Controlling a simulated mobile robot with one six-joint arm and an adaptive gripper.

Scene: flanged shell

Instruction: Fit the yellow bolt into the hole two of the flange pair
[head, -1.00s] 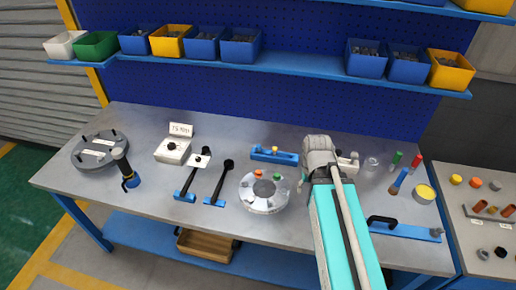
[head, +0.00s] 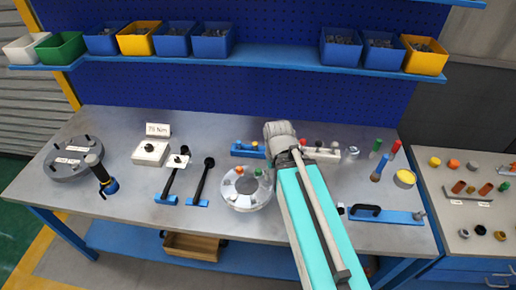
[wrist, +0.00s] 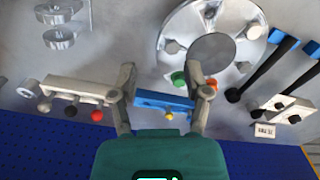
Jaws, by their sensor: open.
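The yellow bolt (wrist: 169,116) stands in the blue rack (wrist: 150,98), which shows between my fingers in the wrist view. My gripper (wrist: 160,74) is open and empty, with a finger on each side of that stretch of rack; I cannot tell its height above it. In the head view the blue rack (head: 240,153) is partly hidden by my arm. The flange pair (head: 240,203) lies in front of it, a grey round part with a central opening. A green bolt (wrist: 180,79) and an orange bolt (wrist: 209,86) sit on its rim, with grey ones. Hole numbers are not readable.
A white rack (wrist: 70,87) with red, black and grey knobs stands beside the blue one. Black-handled tools (head: 203,182) lie left of the flange. A blue plate with a black handle (head: 388,215) is at the right. Parts bins (head: 212,43) line the shelf above.

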